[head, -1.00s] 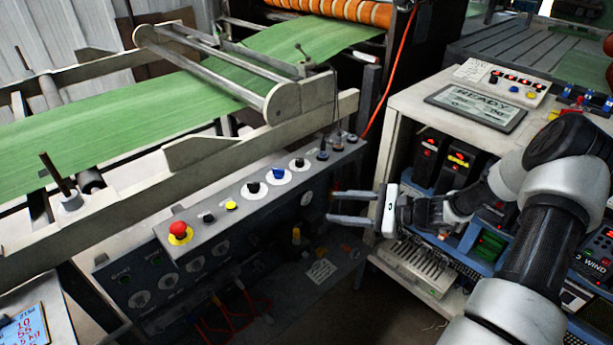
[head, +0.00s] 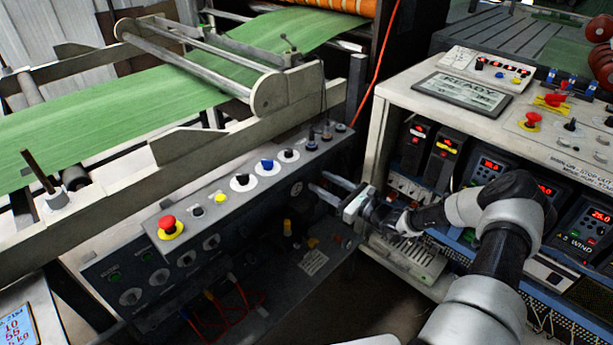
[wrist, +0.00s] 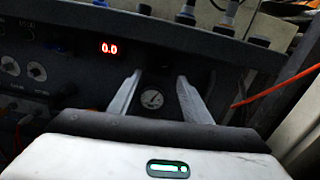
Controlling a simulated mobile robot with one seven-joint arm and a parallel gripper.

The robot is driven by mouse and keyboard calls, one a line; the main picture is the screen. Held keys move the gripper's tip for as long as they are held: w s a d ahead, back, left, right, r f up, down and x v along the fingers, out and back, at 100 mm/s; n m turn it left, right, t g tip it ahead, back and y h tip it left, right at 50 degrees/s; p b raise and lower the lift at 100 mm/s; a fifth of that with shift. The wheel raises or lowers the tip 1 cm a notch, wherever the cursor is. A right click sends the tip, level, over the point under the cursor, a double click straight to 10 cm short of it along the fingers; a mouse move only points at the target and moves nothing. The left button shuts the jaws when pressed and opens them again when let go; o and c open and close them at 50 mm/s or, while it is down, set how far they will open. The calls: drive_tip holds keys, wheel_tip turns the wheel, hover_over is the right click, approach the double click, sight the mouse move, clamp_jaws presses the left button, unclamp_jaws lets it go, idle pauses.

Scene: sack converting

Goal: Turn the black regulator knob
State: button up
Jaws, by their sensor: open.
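My gripper (head: 317,182) is open and empty, its two fingers pointing left toward the front face of the grey control panel (head: 222,205). A round white dial gauge (head: 297,188) on that face is just beyond the fingertips. In the wrist view the gauge (wrist: 152,98) shows between the fingers of my gripper (wrist: 159,78). A dark shape is around the gauge, but I cannot make out a regulator knob there. Black knobs stand on the panel's top, one (head: 242,180) left of a blue knob (head: 267,164) and one (head: 288,154) right of it.
A red emergency button (head: 167,224) is at the panel's left end. A red digital display (wrist: 109,48) shows left of the fingers in the wrist view. An orange cable (head: 380,62) hangs behind. A cabinet with drive units (head: 442,158) stands right. Loose hoses (head: 215,305) lie below the panel.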

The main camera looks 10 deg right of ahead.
drive_tip(key=b+x, duration=0.1)
drive_tip(key=x, duration=0.6)
drive_tip(key=shift+w+a, duration=0.15)
drive_tip(key=shift+w, duration=0.05)
drive_tip(key=c, duration=1)
drive_tip(key=shift+c, duration=0.2)
drive_tip(key=shift+n, duration=0.4)
drive_tip(key=n+p, duration=0.3)
drive_tip(key=n, duration=0.7)
drive_tip(key=shift+r, duration=0.1)
drive_tip(key=shift+p, duration=0.3)
